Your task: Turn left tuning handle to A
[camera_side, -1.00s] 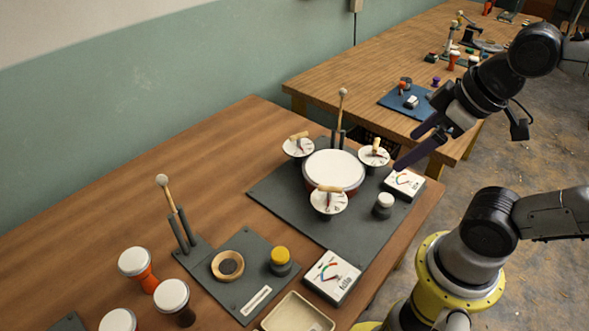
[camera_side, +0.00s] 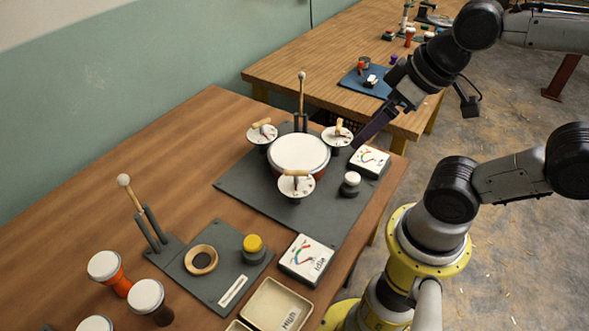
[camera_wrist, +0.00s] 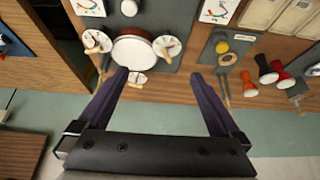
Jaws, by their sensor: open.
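The large drum (camera_side: 299,154) has a white head and red body and sits on a dark mat. Three round white dials with tan handles surround it: a left one (camera_side: 262,134), a right one (camera_side: 337,137) and a front one (camera_side: 296,186). The wrist view shows the drum (camera_wrist: 133,51) and the dials around it too. The letters on the dials are too small to read. My gripper (camera_side: 358,141) is beside the right dial in the side view, apart from the handles as far as I can tell. In the wrist view its two dark fingers (camera_wrist: 160,73) are wide apart and empty.
A mallet (camera_side: 301,100) stands upright behind the drum. A white-topped button (camera_side: 350,184) and a meter box (camera_side: 369,162) are at the mat's right. A second mat (camera_side: 210,285) holds a wooden ring and a yellow button. Small goblet drums (camera_side: 105,267) stand at the front left.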

